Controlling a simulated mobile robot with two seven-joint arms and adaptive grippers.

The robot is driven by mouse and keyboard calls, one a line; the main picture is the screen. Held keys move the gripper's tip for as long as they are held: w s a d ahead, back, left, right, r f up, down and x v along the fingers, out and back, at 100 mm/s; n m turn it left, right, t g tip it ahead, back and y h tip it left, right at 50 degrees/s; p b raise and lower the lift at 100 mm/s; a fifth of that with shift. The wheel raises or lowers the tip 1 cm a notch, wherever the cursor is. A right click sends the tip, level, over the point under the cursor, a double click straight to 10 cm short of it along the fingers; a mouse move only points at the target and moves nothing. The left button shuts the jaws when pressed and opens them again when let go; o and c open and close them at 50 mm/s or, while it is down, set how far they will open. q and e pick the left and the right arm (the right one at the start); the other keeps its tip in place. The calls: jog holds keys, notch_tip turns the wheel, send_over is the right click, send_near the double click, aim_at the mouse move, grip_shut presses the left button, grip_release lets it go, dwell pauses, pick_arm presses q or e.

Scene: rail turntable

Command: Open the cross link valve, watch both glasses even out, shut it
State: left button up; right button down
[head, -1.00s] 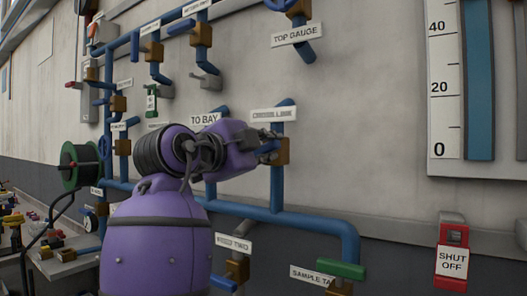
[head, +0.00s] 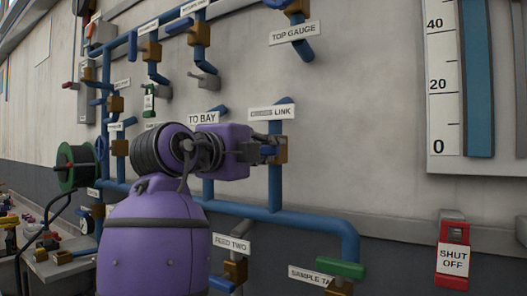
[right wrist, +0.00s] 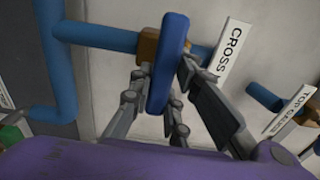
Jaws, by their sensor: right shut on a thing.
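The cross link valve has a brass body (head: 281,150) on a vertical blue pipe, under its label (head: 272,112). My right gripper (head: 263,152) is at the valve, shut on its blue lever. In the right wrist view the blue lever (right wrist: 168,62) lies between the fingers and looks set across the pipe; the brass body (right wrist: 147,46) is behind it. The gripper hides part of the lever in the head view. A glass (head: 479,80) at the right shows blue up to the picture's top; a second glass (head: 522,80) is cut off at the edge. My left gripper is out of view.
Labelled valves surround it: top gauge (head: 294,34), to bay (head: 202,118), feed two (head: 234,243), and a green-levered sample tap (head: 341,268). A red shut-off box (head: 453,256) is at lower right. A green hose reel (head: 77,167) is at left.

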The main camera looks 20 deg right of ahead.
jog(key=shift+f, duration=0.1)
jog(key=c, duration=1.6)
grip_release()
jog(key=shift+c, duration=0.2)
jog(key=v, duration=1.2)
